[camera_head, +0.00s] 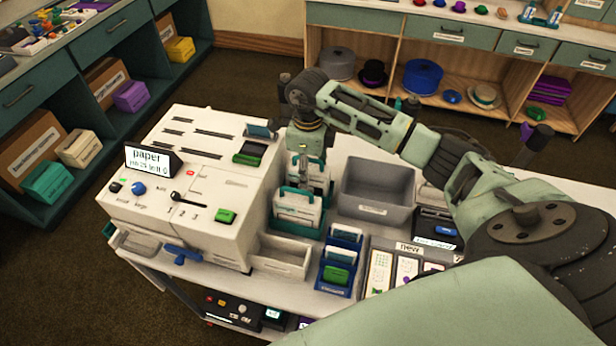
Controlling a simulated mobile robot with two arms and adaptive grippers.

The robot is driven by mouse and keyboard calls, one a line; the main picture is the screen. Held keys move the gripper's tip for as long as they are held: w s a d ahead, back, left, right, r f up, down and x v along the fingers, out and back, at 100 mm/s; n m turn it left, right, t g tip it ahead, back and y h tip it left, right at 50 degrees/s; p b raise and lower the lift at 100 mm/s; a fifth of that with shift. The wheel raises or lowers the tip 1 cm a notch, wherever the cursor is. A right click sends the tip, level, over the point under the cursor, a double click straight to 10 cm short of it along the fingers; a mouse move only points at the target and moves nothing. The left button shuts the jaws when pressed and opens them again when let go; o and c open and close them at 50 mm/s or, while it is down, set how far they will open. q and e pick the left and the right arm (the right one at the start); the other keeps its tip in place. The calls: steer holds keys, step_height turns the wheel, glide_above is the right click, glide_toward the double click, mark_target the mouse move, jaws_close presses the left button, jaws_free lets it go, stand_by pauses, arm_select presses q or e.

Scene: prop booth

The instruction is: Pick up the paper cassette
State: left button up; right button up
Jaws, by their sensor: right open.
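A white cassette with a teal handle (297,207) stands upright in a teal-and-white holder on the table, right of the white machine; it looks like the paper cassette, but no readable label confirms this. Similar teal-and-white pieces stand just behind it. My right gripper (308,168) points down directly over the rear of this group, open, with its fingertips among or just above the pieces; contact cannot be told. My right arm reaches in from the right. My left gripper is not in view.
The white machine (190,215) with a "paper" display (152,162) fills the table's left side. An empty grey bin (376,190) is right of the holder. A pale tray (284,257) and a blue holder (339,262) stand in front. Shelves line the back and left.

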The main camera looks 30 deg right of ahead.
steer(key=shift+c, duration=0.9)
steer(key=c, duration=0.7)
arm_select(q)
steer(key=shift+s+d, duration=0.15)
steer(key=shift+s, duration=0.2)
arm_select(e)
jaws_close()
steer(key=shift+w, duration=0.1)
